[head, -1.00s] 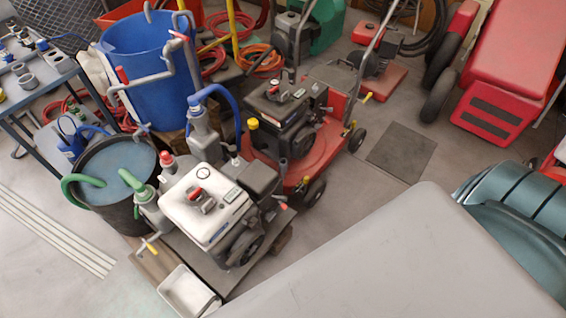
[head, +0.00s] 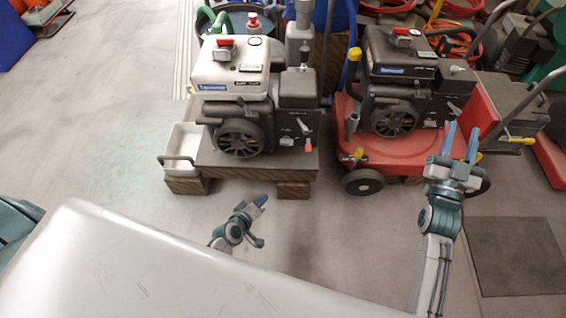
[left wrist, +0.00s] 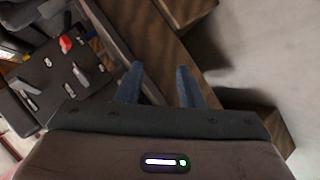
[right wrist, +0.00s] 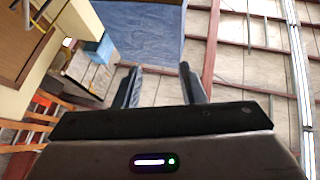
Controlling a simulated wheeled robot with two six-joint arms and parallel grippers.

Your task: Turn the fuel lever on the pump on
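The pump's white-topped engine (head: 230,68) stands on a dark base plate (head: 215,160) left of centre in the head view. Its dark control panel (head: 298,98) carries a pale lever (head: 303,125), a smaller lever (head: 287,141) and a red-tipped control (head: 308,146). I cannot tell which is the fuel lever. The panel, with a red control (left wrist: 65,43) and a grey lever (left wrist: 80,75), shows at upper left in the left wrist view. My left gripper (head: 255,203) is open and empty, low in front of the base. My right gripper (head: 462,145) is open and empty before the red machine.
A red machine with a dark engine (head: 400,70) stands right of the pump. A white tray (head: 184,145) sits at the pump's left end. A dark floor mat (head: 515,255) lies at right. The floor at left (head: 110,150) is clear.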

